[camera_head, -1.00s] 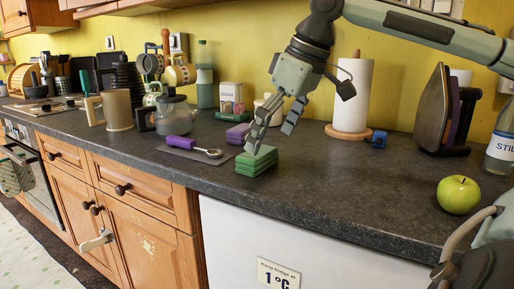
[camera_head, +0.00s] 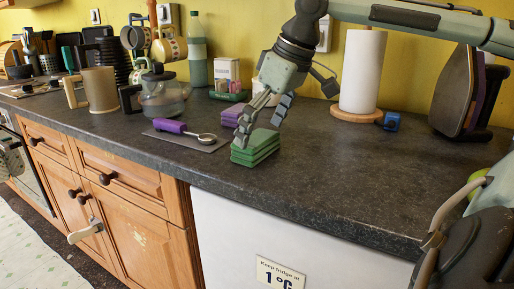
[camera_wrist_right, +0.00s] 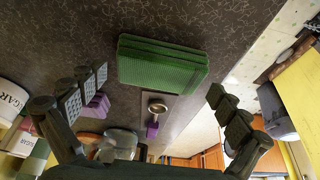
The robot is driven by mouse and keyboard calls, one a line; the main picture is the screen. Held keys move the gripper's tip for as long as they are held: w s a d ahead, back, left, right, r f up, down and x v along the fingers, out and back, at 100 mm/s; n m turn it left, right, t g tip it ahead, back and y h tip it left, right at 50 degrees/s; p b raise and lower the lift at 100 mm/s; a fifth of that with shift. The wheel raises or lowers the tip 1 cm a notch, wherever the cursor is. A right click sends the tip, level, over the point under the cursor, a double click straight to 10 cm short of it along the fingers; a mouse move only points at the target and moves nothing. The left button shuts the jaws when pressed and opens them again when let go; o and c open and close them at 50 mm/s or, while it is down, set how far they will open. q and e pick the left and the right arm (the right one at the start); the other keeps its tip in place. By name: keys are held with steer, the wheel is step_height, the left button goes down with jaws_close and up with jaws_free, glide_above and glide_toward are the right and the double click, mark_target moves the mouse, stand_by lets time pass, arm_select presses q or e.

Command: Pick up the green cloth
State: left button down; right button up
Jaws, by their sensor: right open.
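The green cloth (camera_head: 255,150) is a folded, layered block lying on the dark worktop near its front edge, in the middle of the head view. It also shows in the right wrist view (camera_wrist_right: 160,62), beyond and between the fingertips. My right gripper (camera_head: 262,117) is open, pointing down just above and beside the cloth. One fingertip overlaps the cloth's left upper edge in the head view; I cannot tell if it touches. Nothing is between the fingers.
A purple-handled scoop (camera_head: 185,130) lies on a grey mat left of the cloth. A purple folded block (camera_head: 231,116) lies just behind. The worktop right of the cloth is clear.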

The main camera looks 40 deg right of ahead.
mark_target(253, 138)
steer(key=shift+x, duration=1.1)
arm_select(q)
steer(key=shift+w+d+r, duration=0.1)
steer(key=shift+w+r, duration=0.05)
steer(key=shift+r, duration=0.4)
arm_select(e)
steer(key=c, duration=0.7)
steer(key=shift+r, duration=0.1)
steer(key=shift+r, duration=0.55)
steer(key=r, duration=0.1)
steer(key=r+p, duration=0.1)
steer(key=r, duration=0.1)
steer(key=shift+w+a+r+p, duration=0.25)
steer(key=shift+a+r+p, duration=0.1)
arm_select(q)
step_height(253, 138, down, 8)
steer(key=s+p, duration=0.1)
steer(key=shift+r, duration=0.15)
arm_select(e)
steer(key=w+a+r, duration=0.5)
steer(key=a+r, duration=0.1)
steer(key=a, duration=0.3)
steer(key=shift+w+a, duration=0.2)
steer(key=shift+w, duration=0.05)
arm_select(q)
steer(key=shift+s+d, duration=0.1)
arm_select(e)
steer(key=o, duration=0.5)
steer(key=shift+c, duration=0.2)
steer(key=c, duration=0.4)
